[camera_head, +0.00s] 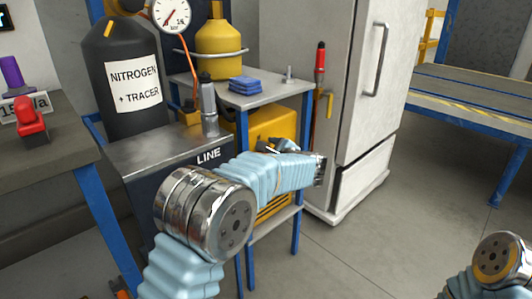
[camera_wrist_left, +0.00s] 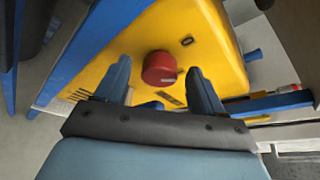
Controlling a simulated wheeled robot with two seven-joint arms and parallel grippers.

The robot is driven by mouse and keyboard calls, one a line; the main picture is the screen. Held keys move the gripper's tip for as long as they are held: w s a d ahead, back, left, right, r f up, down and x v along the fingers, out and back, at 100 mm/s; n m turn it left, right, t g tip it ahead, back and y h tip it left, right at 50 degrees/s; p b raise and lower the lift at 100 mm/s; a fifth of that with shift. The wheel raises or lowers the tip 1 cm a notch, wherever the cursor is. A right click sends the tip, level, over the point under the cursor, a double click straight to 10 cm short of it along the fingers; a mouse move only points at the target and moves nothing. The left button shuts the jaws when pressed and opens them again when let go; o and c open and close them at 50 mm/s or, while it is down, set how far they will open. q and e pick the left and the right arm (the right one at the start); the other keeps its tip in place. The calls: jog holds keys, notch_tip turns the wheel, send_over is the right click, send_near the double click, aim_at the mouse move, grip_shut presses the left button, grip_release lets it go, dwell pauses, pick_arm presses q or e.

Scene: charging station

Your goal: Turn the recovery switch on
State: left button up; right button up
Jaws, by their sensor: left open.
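A yellow machine (camera_head: 272,126) stands under the small grey table in the head view, partly hidden by my left arm. In the left wrist view its yellow face (camera_wrist_left: 112,62) carries a round red knob (camera_wrist_left: 160,75), a small black oval fitting (camera_wrist_left: 187,41) and a dark label or slot (camera_wrist_left: 169,98). No readable marking shows which part is the recovery switch or its position. My left gripper (camera_wrist_left: 159,66) is open, its two dark blue fingers apart on either side of the knob in the picture; contact cannot be judged. My right gripper is out of view.
Blue table legs (camera_head: 298,215) flank the machine. A black nitrogen cylinder (camera_head: 105,55) stands left, a grey LINE cabinet (camera_head: 150,155) in front. A white fridge-like cabinet (camera_head: 375,120) stands right. A yellow cylinder (camera_head: 222,42) and blue pads (camera_head: 245,84) sit on the table. Floor at right is clear.

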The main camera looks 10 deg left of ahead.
pick_arm(q)
jog(key=shift+w+a+f, duration=0.15)
jog(key=shift+w+a, duration=0.2)
jog(key=shift+w, duration=0.05)
jog(key=c, duration=1.1)
jog(key=shift+o, duration=0.2)
jog(key=shift+w+d+m+g+y+p, duration=0.1)
jog(key=shift+m+g+y+p, duration=0.3)
jog(key=shift+m+g+p, duration=1.25)
jog(key=shift+w+d+m+t+y+p, duration=0.15)
jog(key=shift+m+y+p, duration=0.45)
jog(key=shift+p, duration=2.4)
jog(key=shift+w+m+g+y+p, duration=0.15)
jog(key=shift+m+g+p, duration=0.65)
jog(key=shift+m+p, duration=1.1)
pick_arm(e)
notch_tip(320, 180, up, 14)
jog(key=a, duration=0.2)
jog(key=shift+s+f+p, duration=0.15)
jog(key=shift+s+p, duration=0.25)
pick_arm(q)
jog(key=shift+n, duration=0.35)
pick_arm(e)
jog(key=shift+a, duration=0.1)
